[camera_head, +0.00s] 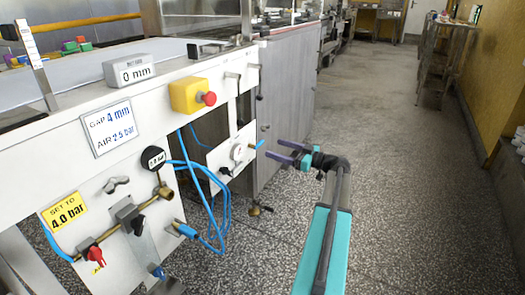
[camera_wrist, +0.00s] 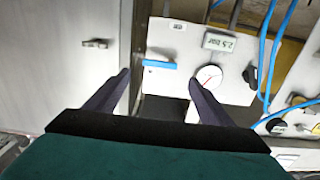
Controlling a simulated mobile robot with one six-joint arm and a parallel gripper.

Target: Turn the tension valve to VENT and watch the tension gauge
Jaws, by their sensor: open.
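A small white panel (camera_head: 231,157) on the machine's side carries a round white gauge (camera_head: 238,152) with a red needle and a blue handle (camera_head: 259,144). I take these as the tension gauge and valve, but no VENT marking is readable. In the wrist view the blue handle (camera_wrist: 160,64) lies crosswise ahead, between the lines of my fingers. The gauge (camera_wrist: 209,77) is partly overlapped by the right finger. My gripper (camera_head: 275,150) is open and empty, pointing left at the panel, apart from the handle. It also shows in the wrist view (camera_wrist: 158,77).
A tag reading 2.5 bar (camera_wrist: 218,42) and a black knob (camera_wrist: 249,75) are near the gauge. A yellow box with a red button (camera_head: 193,95) is above left. Blue hoses (camera_head: 205,185) loop below. The floor aisle at right (camera_head: 400,150) is clear.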

